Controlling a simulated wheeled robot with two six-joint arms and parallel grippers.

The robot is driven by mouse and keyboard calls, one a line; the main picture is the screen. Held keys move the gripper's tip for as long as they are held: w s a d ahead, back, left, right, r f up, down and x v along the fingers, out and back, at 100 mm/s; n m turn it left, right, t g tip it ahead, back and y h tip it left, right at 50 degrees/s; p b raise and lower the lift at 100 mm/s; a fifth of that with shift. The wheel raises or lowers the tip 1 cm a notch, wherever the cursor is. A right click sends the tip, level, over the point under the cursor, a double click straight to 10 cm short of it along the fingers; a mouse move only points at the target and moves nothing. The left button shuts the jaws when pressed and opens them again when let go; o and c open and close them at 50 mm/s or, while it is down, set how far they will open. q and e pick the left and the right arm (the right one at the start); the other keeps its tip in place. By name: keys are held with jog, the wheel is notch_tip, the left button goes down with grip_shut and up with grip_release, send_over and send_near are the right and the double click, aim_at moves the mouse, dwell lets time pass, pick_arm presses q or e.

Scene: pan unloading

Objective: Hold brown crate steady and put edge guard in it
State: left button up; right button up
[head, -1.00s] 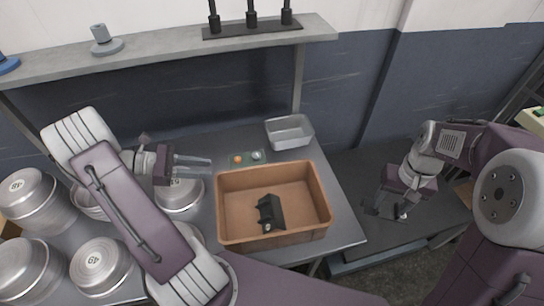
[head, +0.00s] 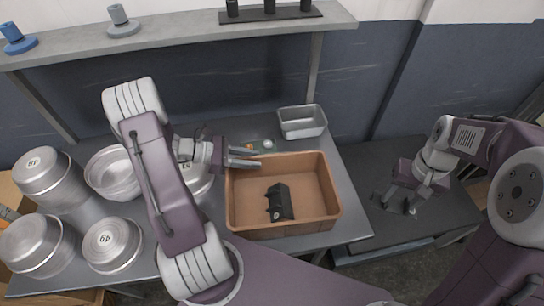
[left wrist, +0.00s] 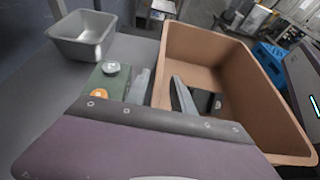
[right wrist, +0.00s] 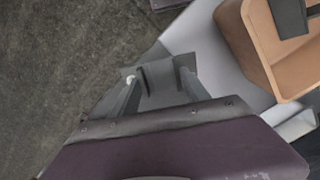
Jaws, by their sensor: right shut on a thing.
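The brown crate (head: 325,222) stands on the metal table, with a black part (head: 280,203) lying inside it. My left gripper (head: 254,156) is open at the crate's back left corner. In the left wrist view (left wrist: 160,95) one finger is outside the crate wall and one is inside, with gaps; I see no clear contact. My right gripper (head: 395,204) is low to the right of the table, beside the crate. It is shut on a grey angled piece, apparently the edge guard (right wrist: 158,88), seen between its fingers in the right wrist view. A small white spot shows beside it.
A small grey metal tray (head: 302,122) stands behind the crate. A green board (left wrist: 112,82) with an orange and a grey knob lies near my left gripper. Several metal pots (head: 110,245) crowd the table's left. A shelf (head: 170,38) runs above the back.

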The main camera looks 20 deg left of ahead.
pick_arm(q)
grip_shut()
dwell(1.3)
